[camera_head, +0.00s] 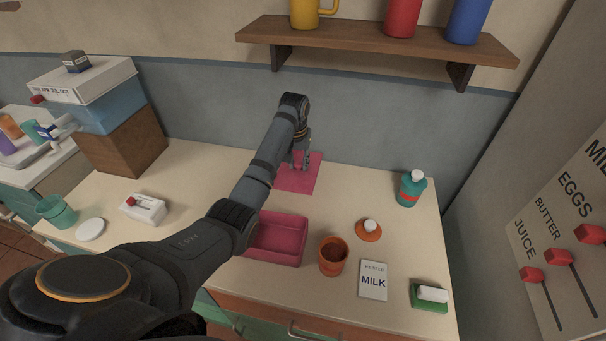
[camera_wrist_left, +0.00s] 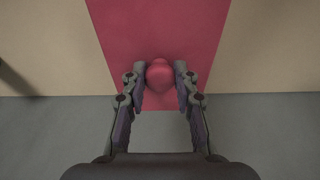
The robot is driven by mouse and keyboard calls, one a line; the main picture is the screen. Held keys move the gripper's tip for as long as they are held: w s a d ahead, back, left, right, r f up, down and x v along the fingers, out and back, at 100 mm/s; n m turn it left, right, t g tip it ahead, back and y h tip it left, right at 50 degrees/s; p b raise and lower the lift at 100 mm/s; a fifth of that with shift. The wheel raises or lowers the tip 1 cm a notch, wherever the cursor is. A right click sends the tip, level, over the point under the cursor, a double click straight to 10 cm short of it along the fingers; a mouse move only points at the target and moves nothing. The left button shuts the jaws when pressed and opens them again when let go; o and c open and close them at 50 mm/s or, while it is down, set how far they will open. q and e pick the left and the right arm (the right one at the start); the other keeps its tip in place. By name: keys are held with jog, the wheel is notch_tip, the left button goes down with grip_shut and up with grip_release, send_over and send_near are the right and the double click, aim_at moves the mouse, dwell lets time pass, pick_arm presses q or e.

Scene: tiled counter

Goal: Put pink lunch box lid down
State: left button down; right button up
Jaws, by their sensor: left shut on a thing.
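The pink lunch box lid (camera_head: 313,177) is a flat pink panel near the back of the counter, by the wall. In the left wrist view the lid (camera_wrist_left: 158,30) fills the upper middle, with a round pink knob (camera_wrist_left: 159,74) on it. My left gripper (camera_head: 301,164) is over the lid, and in the left wrist view its fingers (camera_wrist_left: 160,78) are shut on the knob from both sides. I cannot tell whether the lid touches the counter. The open pink lunch box (camera_head: 289,222) stands nearer, partly hidden by my left arm. My right gripper is not in view.
A teal bottle (camera_head: 411,188) stands back right. Counter between lid and bottle is clear. A shelf (camera_head: 380,43) hangs above.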

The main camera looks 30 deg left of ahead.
aim_at(301, 161)
pick_arm(q)
jog(key=w+f, duration=0.2)
jog(key=f, duration=0.1)
jog(key=shift+w+f, duration=0.15)
jog(key=shift+w, duration=0.2)
jog(key=shift+w+f, duration=0.2)
jog(key=shift+f, duration=1.6)
jog(key=shift+f, duration=0.1)
jog(key=c, duration=1)
grip_release()
jog(key=r, duration=0.4)
jog(key=s+r, duration=0.1)
jog(key=r, duration=0.7)
jog(key=shift+s+d, duration=0.2)
jog(key=shift+s, duration=0.2)
